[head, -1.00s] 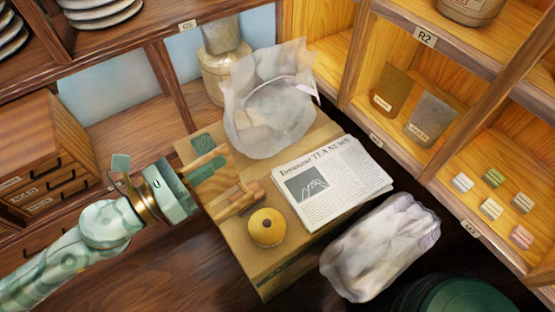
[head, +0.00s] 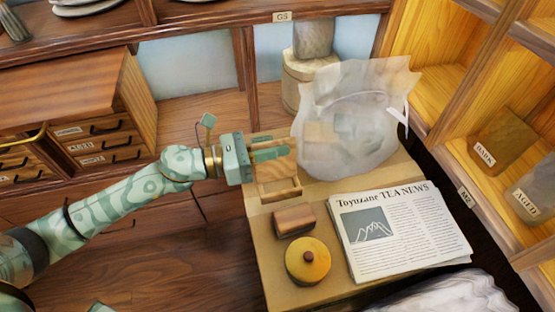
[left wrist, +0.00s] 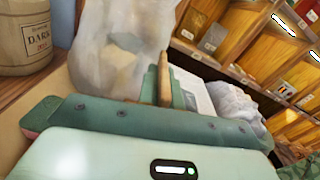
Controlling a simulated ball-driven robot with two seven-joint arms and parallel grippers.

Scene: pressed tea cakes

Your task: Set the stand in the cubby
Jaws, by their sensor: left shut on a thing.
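My left gripper (head: 268,160) reaches in from the left over the wooden table and is shut on a small pale wooden stand (head: 279,188). Its green fingers cover the stand's upper part. In the left wrist view a thin wooden edge of the stand (left wrist: 165,84) shows beside the green finger. I cannot tell whether the stand touches the tabletop. Open shelf cubbies line the back and right; one at the right (head: 440,90) looks empty, and one at the back left (head: 185,108) has an empty floor. My right gripper is not in view.
The table (head: 262,240) also bears a translucent bag (head: 350,125), a newspaper (head: 400,235), a brown block (head: 294,221) and a round yellow lidded thing (head: 307,262). A jar (head: 303,78) stands behind. Drawers (head: 100,140) are at the left. Packets (head: 505,140) fill the right cubby.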

